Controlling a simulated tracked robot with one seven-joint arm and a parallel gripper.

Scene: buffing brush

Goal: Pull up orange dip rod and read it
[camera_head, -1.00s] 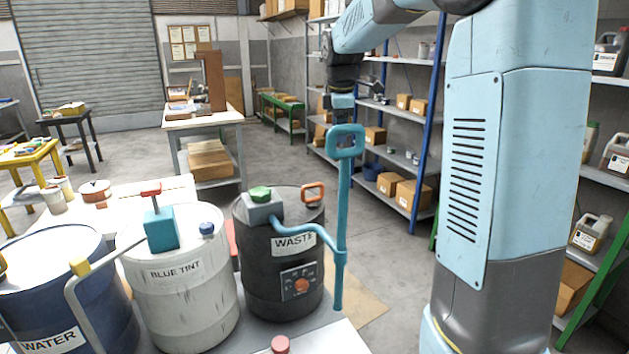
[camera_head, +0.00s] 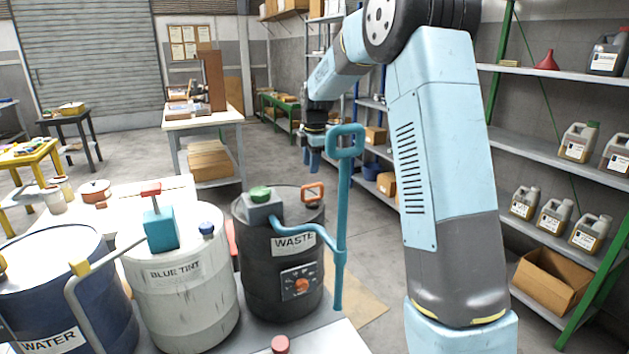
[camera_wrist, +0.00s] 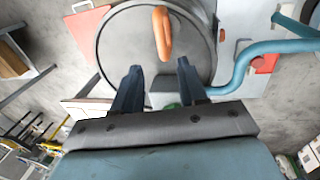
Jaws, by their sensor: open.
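The orange dip rod handle (camera_head: 313,192) is a loop standing on the lid of the black drum labelled WASTE (camera_head: 262,240). In the wrist view the orange handle (camera_wrist: 162,35) shows beyond my fingertips, on the round grey lid (camera_wrist: 120,50). My gripper (camera_head: 311,158) is above the handle in the head view, pointing down. In the wrist view my gripper (camera_wrist: 158,70) has its two dark fingers apart with nothing between them. The handle is clear of the fingers. The rod below the handle is hidden in the drum.
A teal pump pipe with a tall loop handle (camera_head: 346,142) stands just right of the orange handle. A green cap (camera_head: 260,194) sits on the pump block at left. The BLUE TINT drum (camera_head: 180,290) and WATER drum (camera_head: 60,290) stand to the left.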

